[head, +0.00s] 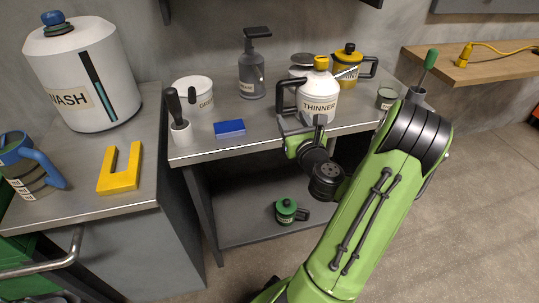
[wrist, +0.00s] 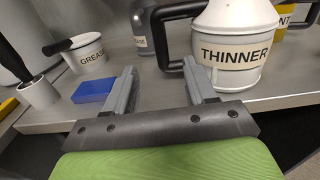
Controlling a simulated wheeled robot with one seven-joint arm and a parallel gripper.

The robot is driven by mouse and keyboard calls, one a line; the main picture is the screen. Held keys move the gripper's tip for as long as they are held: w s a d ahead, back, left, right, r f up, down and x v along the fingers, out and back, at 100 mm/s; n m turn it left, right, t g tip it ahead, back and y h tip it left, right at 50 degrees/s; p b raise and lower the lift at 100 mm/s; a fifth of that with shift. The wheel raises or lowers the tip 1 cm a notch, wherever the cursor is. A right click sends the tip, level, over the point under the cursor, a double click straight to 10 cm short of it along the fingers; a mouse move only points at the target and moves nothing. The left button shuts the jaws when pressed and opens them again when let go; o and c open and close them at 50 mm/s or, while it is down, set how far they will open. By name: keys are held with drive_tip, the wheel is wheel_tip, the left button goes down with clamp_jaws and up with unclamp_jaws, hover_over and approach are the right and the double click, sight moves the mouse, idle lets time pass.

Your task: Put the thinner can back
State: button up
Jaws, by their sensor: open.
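The thinner can (head: 318,98) is white with a yellow cap, a black handle on its left and a "THINNER" label. It stands upright on the grey metal workbench (head: 262,137), near the front edge. It also shows in the wrist view (wrist: 238,75), just beyond my right finger. My gripper (head: 301,124) is at the bench's front edge, in front of the can and a little to its left. In the wrist view my gripper (wrist: 158,76) has its fingers apart with nothing between them. The handle's lower end appears close to the right fingertip; I cannot tell if they touch.
A grease pot (head: 194,94), a dark spray bottle (head: 251,70), a blue block (head: 229,128) and a brush holder (head: 181,132) stand left of the can. A yellow can (head: 345,68) is behind it. A green-capped can (head: 287,211) sits on the lower shelf, which has free room.

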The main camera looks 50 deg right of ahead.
drive_tip(key=w+a+r+n+t+y, duration=0.1)
drive_tip(key=w+a+n+y, duration=0.35)
drive_tip(key=a+n, duration=0.3)
drive_tip(key=w+a+n+y, duration=0.3)
drive_tip(key=a+n+y, duration=0.25)
drive_tip(key=a, duration=0.25)
drive_tip(key=s+a+f+n+g+y, duration=0.1)
drive_tip(key=a+n+g+y, duration=0.15)
drive_tip(key=a+n, duration=0.5)
drive_tip(key=s+a+f+n+g+y, duration=0.1)
drive_tip(key=a+n+g, duration=0.2)
drive_tip(key=a+n, duration=0.45)
drive_tip(key=s+a+r+n+g+h, duration=0.1)
drive_tip(key=s+n+g+h, duration=0.1)
drive_tip(key=s+n, duration=0.5)
drive_tip(key=s+a+r+n+g+h, duration=0.1)
drive_tip(key=s+n+g+h, duration=0.1)
drive_tip(key=s+n, duration=0.5)
drive_tip(key=s+g, duration=0.1)
drive_tip(key=s, duration=0.4)
drive_tip(key=shift+a+r, duration=0.3)
drive_tip(key=shift+r, duration=0.05)
drive_tip(key=shift+r, duration=0.1)
